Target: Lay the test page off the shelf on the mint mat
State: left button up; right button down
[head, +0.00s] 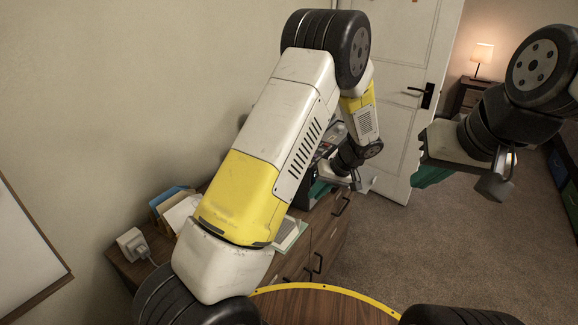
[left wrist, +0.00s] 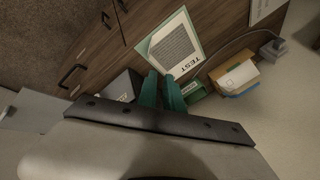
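The test page (left wrist: 177,45), white with a grey text block and the word TEST, lies flat on the mint mat (left wrist: 146,53) on the wooden cabinet top. The mat shows as a pale green border along the page's edge. In the head view my left arm partly covers the page (head: 286,231) and the mat (head: 299,238). My left gripper (left wrist: 160,76) has its two green fingers slightly apart and nothing visible between them, by the page's TEST end; it shows beyond my arm in the head view. My right gripper (head: 431,176) hangs over the floor, away from the cabinet; its finger gap is hidden.
A dark box (left wrist: 123,86) and a green object (left wrist: 194,91) flank my left fingers in the wrist view. A tan and blue paper holder (head: 170,201) and a white plugged device (head: 133,243) stand by the wall. Open carpet lies right of the cabinet.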

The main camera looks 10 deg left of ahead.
pick_arm(q)
jog(key=s+a+r+m+h, duration=0.1)
jog(key=s+a+r+h, duration=0.25)
jog(key=s+r, duration=0.45)
jog(key=s+a+r+h, duration=0.2)
jog(key=s+a+r, duration=0.2)
jog(key=r, duration=0.8)
jog(key=s+a+r+m+t+h, duration=0.1)
jog(key=s+r+t, duration=0.1)
jog(key=s, duration=0.5)
jog(key=s+a+r+m+t+h, duration=0.1)
jog(key=s+r+m+t, duration=0.1)
jog(key=s+r, duration=0.3)
jog(key=s, duration=0.3)
jog(key=shift+s+r, duration=0.2)
jog(key=shift+r, duration=0.1)
